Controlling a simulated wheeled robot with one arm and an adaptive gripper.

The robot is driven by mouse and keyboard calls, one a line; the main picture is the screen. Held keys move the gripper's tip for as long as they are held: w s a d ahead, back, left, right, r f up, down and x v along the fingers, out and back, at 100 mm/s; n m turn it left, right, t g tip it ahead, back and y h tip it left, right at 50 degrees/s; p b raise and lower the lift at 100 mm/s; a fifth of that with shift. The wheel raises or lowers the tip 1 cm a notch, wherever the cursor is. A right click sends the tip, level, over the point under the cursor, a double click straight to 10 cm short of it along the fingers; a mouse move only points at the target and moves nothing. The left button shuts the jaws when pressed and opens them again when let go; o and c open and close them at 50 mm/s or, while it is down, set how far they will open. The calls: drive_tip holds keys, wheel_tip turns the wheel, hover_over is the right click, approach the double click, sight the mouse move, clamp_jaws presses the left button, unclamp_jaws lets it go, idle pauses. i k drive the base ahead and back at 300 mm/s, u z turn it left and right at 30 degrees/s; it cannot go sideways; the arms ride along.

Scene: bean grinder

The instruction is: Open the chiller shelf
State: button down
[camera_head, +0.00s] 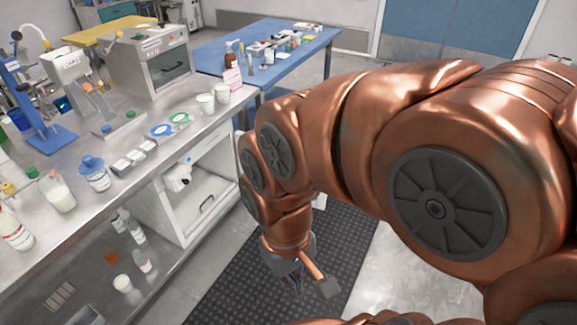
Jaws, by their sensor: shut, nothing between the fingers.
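The chiller (163,212) is a white cabinet under the steel bench, left of the picture's middle. Its front is open to view, with a white machine part (178,178) inside at the upper left. A pale shelf (200,215) with a small dark handle (207,203) shows low inside it. How far the shelf is out is hard to tell. My gripper (296,282) points down over the dark floor mat, right of the chiller and apart from the shelf handle. It is shut and empty. My copper arm covers the right side of the view.
The steel bench (95,210) carries bottles, cups and a grey oven-like machine (150,62). More bottles stand on its lower shelf. A blue table (215,62) stands behind. The dark ribbed mat (235,285) in front of the chiller is clear.

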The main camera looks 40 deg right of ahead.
sight(190, 204)
drive_tip(key=z, duration=1.9)
drive_tip(key=i, duration=4.35)
drive_tip(key=u, duration=4.2)
drive_tip(key=i, duration=0.5)
drive_tip(key=u, duration=0.05)
